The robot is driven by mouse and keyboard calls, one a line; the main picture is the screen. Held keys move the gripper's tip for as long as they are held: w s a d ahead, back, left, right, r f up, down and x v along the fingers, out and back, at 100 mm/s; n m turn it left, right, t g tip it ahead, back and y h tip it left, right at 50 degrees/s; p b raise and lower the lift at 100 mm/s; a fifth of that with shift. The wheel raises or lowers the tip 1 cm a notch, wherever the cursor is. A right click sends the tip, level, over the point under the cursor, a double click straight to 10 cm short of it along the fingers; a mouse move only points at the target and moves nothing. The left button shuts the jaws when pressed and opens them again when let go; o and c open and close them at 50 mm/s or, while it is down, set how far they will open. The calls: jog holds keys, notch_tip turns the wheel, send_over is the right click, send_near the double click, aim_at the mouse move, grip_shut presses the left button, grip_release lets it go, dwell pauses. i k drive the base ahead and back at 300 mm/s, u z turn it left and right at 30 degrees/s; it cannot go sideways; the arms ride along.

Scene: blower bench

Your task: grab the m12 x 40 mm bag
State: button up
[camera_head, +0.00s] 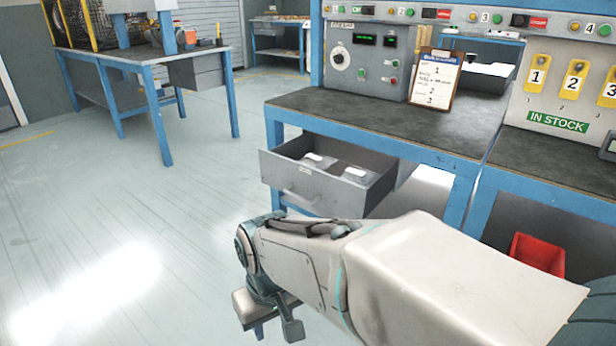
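An open grey drawer (287,191) hangs under the blue-framed workbench. Two small light packets lie in it, a left packet (318,160) and a right packet (352,175). Their print is too small to read, so I cannot tell which is the M12 x 40 mm bag. My gripper (277,318) points down in front of the drawer and below it in the picture, apart from the packets. One dark finger shows clearly.
The bench top (390,120) carries a control box (368,62) and a clipboard (436,80). A red bin (537,255) sits under the bench at right. The floor at left is clear.

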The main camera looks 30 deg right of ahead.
aim_at(360, 176)
jog(key=z, duration=0.05)
jog(key=k, duration=0.1)
jog(key=z, duration=0.85)
